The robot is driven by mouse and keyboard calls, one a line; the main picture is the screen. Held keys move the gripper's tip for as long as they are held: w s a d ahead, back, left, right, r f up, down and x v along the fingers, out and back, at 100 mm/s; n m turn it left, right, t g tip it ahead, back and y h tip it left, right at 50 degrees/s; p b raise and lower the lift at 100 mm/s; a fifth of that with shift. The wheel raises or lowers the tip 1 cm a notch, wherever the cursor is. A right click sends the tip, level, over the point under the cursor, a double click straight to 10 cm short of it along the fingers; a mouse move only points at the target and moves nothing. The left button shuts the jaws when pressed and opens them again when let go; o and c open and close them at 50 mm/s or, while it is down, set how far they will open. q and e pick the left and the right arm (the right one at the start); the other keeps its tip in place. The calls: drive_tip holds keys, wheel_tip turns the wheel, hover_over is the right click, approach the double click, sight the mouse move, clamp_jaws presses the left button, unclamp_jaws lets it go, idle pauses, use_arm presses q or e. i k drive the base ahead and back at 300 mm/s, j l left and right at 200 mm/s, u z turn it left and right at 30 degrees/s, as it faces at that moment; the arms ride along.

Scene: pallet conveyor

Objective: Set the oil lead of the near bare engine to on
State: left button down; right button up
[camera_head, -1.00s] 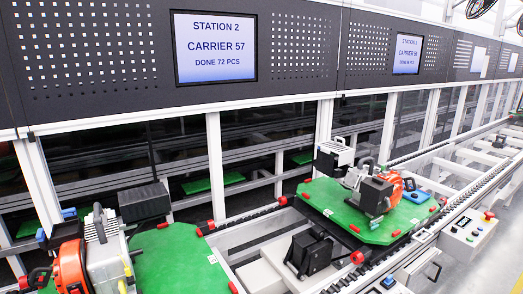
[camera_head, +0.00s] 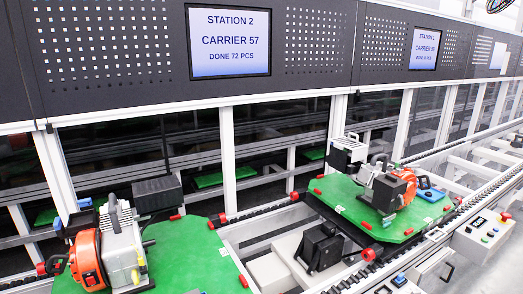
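One engine (camera_head: 108,246), with an orange-red housing and a silver finned body, stands at the lower left on a green pallet. A yellow part (camera_head: 135,275) shows on its front side. A second engine (camera_head: 388,188), with an orange-red part and dark blocks, stands on another green pallet (camera_head: 345,212) to the right. I cannot make out an oil lead or its setting on either engine. Neither of my grippers is in view.
The near pallet (camera_head: 190,262) and the right pallet sit on a conveyor line with dark rails. A black device (camera_head: 318,248) stands between them. A control box (camera_head: 483,236) with buttons is at the right. A dark panel wall with screens (camera_head: 229,42) runs behind.

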sight(141, 260)
drive_tip(key=i+j+u, duration=0.15)
drive_tip(key=u, duration=0.2)
drive_tip(key=i+u, duration=0.5)
drive_tip(key=u, duration=0.2)
